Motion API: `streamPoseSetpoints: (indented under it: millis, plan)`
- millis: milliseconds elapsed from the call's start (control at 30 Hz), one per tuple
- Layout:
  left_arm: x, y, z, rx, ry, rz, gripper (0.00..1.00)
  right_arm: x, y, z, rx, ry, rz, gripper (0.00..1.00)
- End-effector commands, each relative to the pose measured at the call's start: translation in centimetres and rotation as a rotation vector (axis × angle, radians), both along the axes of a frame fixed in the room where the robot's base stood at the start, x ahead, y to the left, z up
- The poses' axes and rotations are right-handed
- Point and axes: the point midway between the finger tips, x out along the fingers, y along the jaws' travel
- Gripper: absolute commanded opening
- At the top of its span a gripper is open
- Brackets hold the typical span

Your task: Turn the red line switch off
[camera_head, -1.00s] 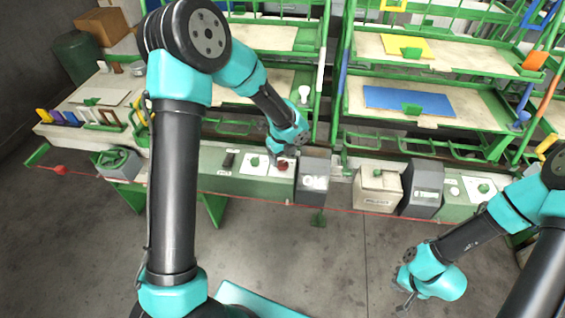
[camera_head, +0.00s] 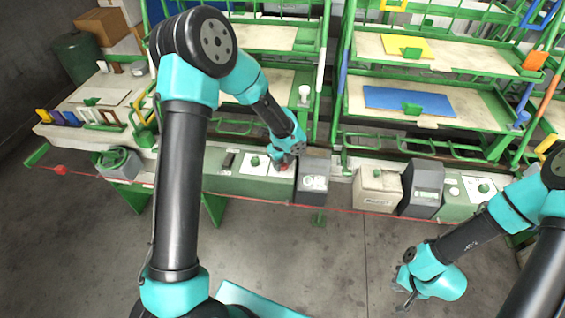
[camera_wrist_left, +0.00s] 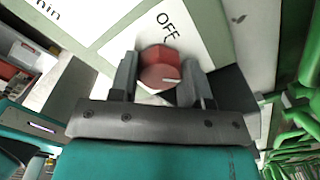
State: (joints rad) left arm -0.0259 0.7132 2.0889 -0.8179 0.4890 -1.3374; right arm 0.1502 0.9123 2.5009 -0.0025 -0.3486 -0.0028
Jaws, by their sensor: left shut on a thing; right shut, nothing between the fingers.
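The red line switch (camera_wrist_left: 160,66) is a round red knob on a white plate. The plate bears the word OFF (camera_wrist_left: 166,25) above the knob in the left wrist view. My left gripper (camera_wrist_left: 160,82) is shut on the knob, one finger on each side. In the head view my left gripper (camera_head: 284,161) reaches down to the bench front and mostly hides the knob. My right gripper (camera_head: 404,300) is shut and empty, low over the floor at the right.
A grey box (camera_head: 313,182) stands just right of the knob on the green bench. Another white plate with a green knob (camera_head: 255,161) lies to its left. A thin red cord (camera_head: 345,212) runs along the bench front. Shelves with green frames rise behind.

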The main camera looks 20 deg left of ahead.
Motion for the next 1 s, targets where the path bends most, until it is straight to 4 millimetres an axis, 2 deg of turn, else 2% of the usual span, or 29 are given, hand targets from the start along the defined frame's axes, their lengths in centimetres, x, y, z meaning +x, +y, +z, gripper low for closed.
streamPoseSetpoints:
  millis: [33,133,567,1000]
  plan:
    - [0.01,-0.01,0.01,0.0,0.0,0.0,0.28,0.0,0.0,0.0,0.0,0.0,0.0,0.0]
    - [0.0,0.0,0.02,0.0,0.0,0.0,0.2,0.0,0.0,0.0,0.0,0.0,0.0,0.0]
    - [0.0,0.0,0.03,0.0,0.0,0.069,0.2,0.0,0.0,0.0,0.0,0.0,0.0,0.0]
    - [0.01,0.0,0.04,0.0,0.0,0.384,0.2,0.0,0.0,0.0,0.0,0.0,0.0,0.0]
